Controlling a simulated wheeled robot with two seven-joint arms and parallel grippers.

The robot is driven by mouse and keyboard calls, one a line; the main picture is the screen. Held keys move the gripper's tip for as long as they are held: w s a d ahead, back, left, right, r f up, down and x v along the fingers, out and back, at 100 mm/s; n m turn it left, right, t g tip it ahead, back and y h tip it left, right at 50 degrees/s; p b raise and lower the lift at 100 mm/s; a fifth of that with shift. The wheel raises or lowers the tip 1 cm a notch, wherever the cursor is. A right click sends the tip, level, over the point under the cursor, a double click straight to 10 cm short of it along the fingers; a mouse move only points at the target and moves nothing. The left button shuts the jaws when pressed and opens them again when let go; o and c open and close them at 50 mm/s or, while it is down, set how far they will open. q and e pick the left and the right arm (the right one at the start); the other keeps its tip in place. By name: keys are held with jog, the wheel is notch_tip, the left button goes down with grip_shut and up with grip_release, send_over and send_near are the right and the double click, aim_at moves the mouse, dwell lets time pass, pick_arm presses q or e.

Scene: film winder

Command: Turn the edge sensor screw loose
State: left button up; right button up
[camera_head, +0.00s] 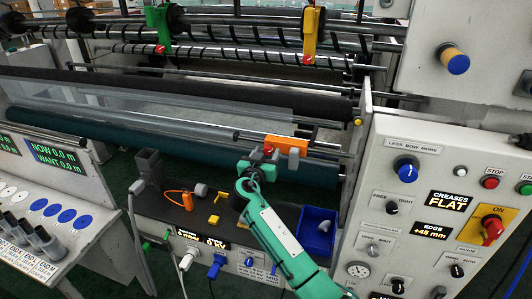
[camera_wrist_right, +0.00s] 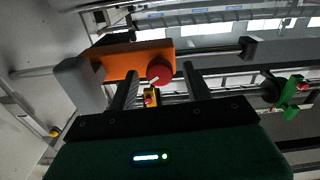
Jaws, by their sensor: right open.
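The edge sensor is an orange block (camera_head: 287,144) on a rail in front of the film roller, with a grey part hanging at its right. In the right wrist view the orange block (camera_wrist_right: 128,60) carries a round red screw knob (camera_wrist_right: 161,69) with a pale mark on its face. My right gripper (camera_head: 262,160) is at the left end of the block in the head view. In the right wrist view its open fingers (camera_wrist_right: 160,82) point at the knob, one on each side in the picture. I cannot tell whether they touch it. My left gripper is not in view.
A dark bench (camera_head: 180,212) below holds an orange-handled tool, yellow pieces and a blue bin (camera_head: 317,230). The right control panel (camera_head: 440,190) has several knobs. A second console (camera_head: 50,190) stands at the left. Green (camera_head: 158,22) and yellow (camera_head: 312,32) holders hang above.

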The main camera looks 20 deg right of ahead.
jog(key=shift+c, duration=0.4)
jog(key=c, duration=0.9)
